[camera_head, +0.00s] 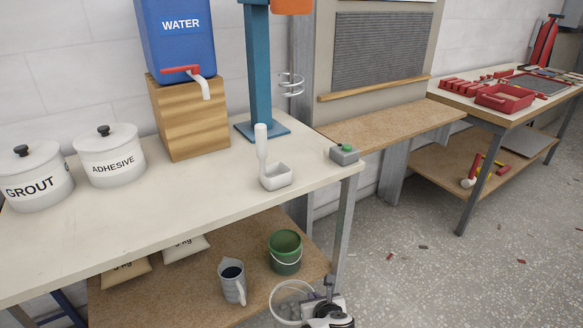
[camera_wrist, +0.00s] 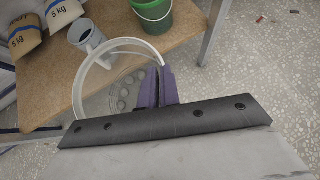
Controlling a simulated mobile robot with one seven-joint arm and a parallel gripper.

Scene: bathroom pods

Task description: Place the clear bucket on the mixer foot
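The clear bucket (camera_head: 273,301) is at the bottom of the head view, in front of the lower shelf; part of it is hidden by my gripper. My gripper (camera_head: 328,284) is at its right side. In the wrist view, the purple fingers (camera_wrist: 157,85) are closed together on the rim of the clear bucket (camera_wrist: 84,80), which shows round bumps on its bottom. The mixer foot (camera_head: 270,133) is a flat blue plate under the blue column (camera_head: 258,65), towards the back of the worktop. Nothing stands on the plate.
A wire whisk ring (camera_head: 291,84) hangs over the foot's right side. The water tank (camera_head: 181,35) is left. A green bucket (camera_head: 285,253) and grey jug (camera_head: 232,281) are below.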

